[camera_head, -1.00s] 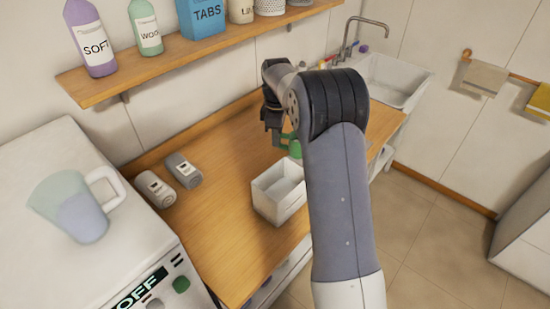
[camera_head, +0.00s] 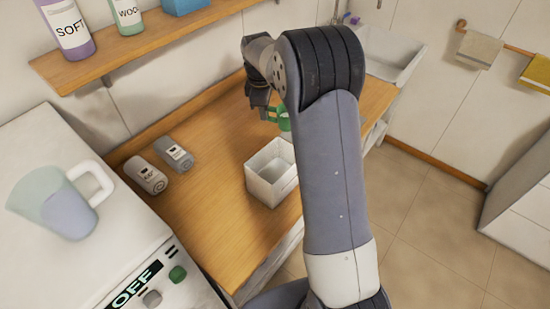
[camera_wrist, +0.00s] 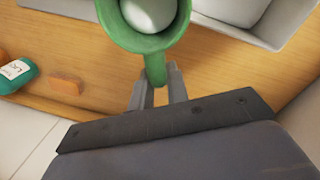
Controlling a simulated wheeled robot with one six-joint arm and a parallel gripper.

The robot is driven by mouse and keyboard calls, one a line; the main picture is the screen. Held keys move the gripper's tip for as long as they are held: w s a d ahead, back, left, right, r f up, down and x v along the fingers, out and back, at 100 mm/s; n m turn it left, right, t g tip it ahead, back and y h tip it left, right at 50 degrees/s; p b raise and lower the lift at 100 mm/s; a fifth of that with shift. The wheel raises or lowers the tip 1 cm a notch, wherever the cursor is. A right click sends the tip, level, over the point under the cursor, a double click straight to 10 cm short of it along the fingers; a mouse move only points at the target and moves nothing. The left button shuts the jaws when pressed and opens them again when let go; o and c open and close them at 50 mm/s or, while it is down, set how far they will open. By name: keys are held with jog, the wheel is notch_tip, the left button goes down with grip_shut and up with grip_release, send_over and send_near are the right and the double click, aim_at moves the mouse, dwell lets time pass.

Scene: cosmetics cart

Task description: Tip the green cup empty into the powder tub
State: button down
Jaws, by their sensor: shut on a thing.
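The green cup (camera_head: 285,122) is behind the tub in the head view, partly hidden by my arm. In the wrist view I look down into the green cup (camera_wrist: 122,34), which holds a smooth, pale, rounded content (camera_wrist: 149,10). My gripper (camera_wrist: 157,82) is shut on the cup's handle; in the head view my gripper (camera_head: 266,110) is small and dark. The powder tub (camera_head: 262,183) is a white, open square box on the wooden counter, apart from the cup. I cannot make out what is inside it.
A measuring jug (camera_head: 62,208) stands on the white machine. A sink (camera_head: 393,52) is at the back right. The wrist view shows a teal bottle (camera_wrist: 16,75), an orange sponge (camera_wrist: 66,84) and a white container (camera_wrist: 237,35).

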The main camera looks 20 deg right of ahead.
jog(key=shift+s+a+f+t+h+b, duration=0.15)
jog(key=shift+s+a+t+h+b, duration=0.35)
jog(key=shift+s+t+h+b, duration=0.5)
jog(key=shift+s+a+f+t+h+b, duration=0.15)
jog(key=shift+s+a+t+h+b, duration=0.55)
jog(key=shift+t, duration=0.55)
jog(key=shift+s+a+f+t+h+b, duration=0.15)
jog(key=shift+s+a+t+h+b, duration=0.15)
jog(key=shift+s+t+h+b, duration=0.6)
jog(key=shift+w+t+y+b, duration=0.25)
jog(key=shift+y+b, duration=0.05)
jog(key=b, duration=0.3)
jog(key=shift+t, duration=0.4)
